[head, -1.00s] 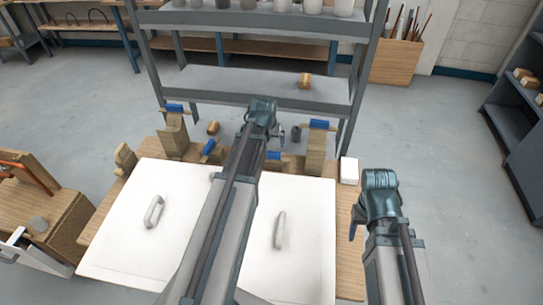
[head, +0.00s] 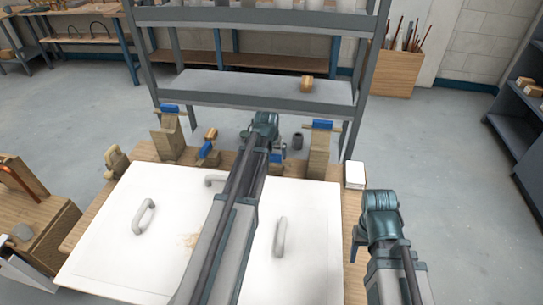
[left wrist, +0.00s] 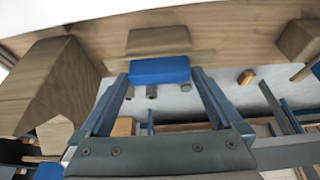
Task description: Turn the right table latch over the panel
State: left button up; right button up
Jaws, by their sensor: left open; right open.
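The white panel (head: 120,240) lies on the wooden table, with grey handles on it. The right table latch, a blue block on a wooden piece, sits at the panel's far edge. Its blue part (head: 277,157) shows just right of my left wrist. My left gripper (head: 268,150) is at this latch, mostly hidden by its own arm. In the left wrist view its open fingers stand on either side of the blue block (left wrist: 160,71); contact cannot be told. My right gripper (head: 357,240) is off the table's right side, away from the latch, mostly hidden by its arm.
Wooden posts with blue tops stand at the back left (head: 170,132) and back right (head: 320,148). Another blue-topped latch (head: 206,149) sits left of my wrist. A white box (head: 354,174) is at the right corner. A grey shelf (head: 250,90) stands behind.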

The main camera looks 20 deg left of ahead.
pick_arm(q)
grip_shut()
dwell(0.3)
jog(key=shift+n, duration=0.3)
jog(key=n+y, duration=0.1)
jog(key=n, duration=0.1)
jog(key=shift+w+d+n+g, duration=0.1)
jog(key=shift+n+g, duration=0.2)
jog(key=shift+n, duration=0.1)
jog(key=n, duration=0.2)
jog(key=n+g+y, duration=0.1)
jog(key=n, duration=0.1)
jog(key=shift+w+d+n+y, duration=0.1)
jog(key=shift+n+y, duration=0.2)
jog(key=n+g, duration=0.1)
jog(key=n, duration=0.3)
jog(key=shift+w+g+y, duration=0.15)
jog(key=shift+g+y, duration=0.15)
jog(key=shift+g, duration=0.1)
jog(key=shift+n+g, duration=0.7)
jog(key=shift+n, duration=1.8)
